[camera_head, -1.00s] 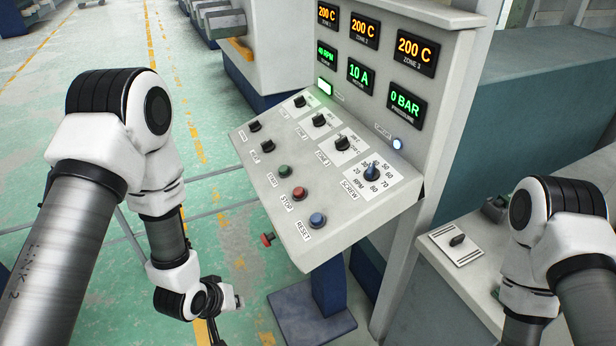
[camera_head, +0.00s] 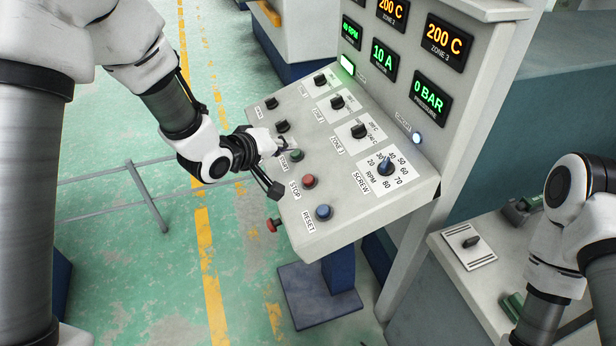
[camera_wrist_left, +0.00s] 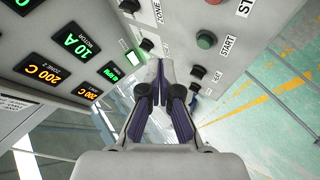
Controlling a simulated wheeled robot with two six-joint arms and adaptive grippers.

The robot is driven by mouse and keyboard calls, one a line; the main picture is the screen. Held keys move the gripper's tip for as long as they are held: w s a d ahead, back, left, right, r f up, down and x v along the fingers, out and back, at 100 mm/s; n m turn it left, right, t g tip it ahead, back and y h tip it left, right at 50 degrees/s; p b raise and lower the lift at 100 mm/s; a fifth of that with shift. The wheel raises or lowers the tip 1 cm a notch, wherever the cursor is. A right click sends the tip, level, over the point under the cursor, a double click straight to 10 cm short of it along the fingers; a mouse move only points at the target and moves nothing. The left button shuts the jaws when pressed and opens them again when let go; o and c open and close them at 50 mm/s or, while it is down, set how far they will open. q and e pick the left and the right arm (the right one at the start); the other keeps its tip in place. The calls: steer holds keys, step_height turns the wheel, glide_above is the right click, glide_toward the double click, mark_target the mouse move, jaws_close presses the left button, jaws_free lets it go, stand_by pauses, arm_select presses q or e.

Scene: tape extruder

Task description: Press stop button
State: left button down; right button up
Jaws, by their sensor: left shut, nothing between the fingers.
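The red stop button (camera_head: 309,181) sits on the sloped control panel (camera_head: 345,225), with its STOP label beside it. It lies between the green start button (camera_head: 297,155) and the blue reset button (camera_head: 323,212). My left gripper (camera_head: 287,148) is shut and empty near the start button, up-left of the stop button; contact with the panel cannot be told. In the left wrist view the shut fingers (camera_wrist_left: 160,68) point at the panel. The green button (camera_wrist_left: 206,39) is to their right, and the red button (camera_wrist_left: 213,2) is cut by the top edge. My right gripper is out of view.
Black knobs (camera_head: 358,130) and the screw speed dial (camera_head: 386,167) stand up from the panel. A red mushroom knob (camera_head: 273,225) sticks out from its near-left side. Displays (camera_head: 431,99) rise behind. A side bench (camera_head: 480,280) stands at right. The floor at left is mostly open.

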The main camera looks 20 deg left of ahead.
mark_target(308, 180)
arm_select(q)
steer(key=f+b, duration=0.2)
steer(key=w+d+f+b, duration=0.1)
steer(key=f+b, duration=0.1)
steer(key=f, duration=0.1)
steer(key=d+f+b, duration=0.1)
steer(key=f+b, duration=0.1)
steer(key=shift+w+d+f, duration=0.1)
steer(key=shift+w+f, duration=0.15)
steer(key=shift+w+d+f, duration=0.1)
steer(key=shift+d+f, duration=0.05)
steer(key=shift+f, duration=0.25)
stand_by(0.8)
steer(key=shift+w+d+f, duration=0.1)
steer(key=shift+d+f, duration=0.05)
steer(key=shift+f, duration=0.25)
steer(key=shift+d+f+b, duration=0.1)
steer(key=shift+f+b, duration=0.25)
steer(key=shift+f, duration=0.15)
stand_by(0.5)
steer(key=shift+r, duration=0.1)
steer(key=shift+a+r+p, duration=0.25)
steer(key=shift+r+p, duration=0.6)
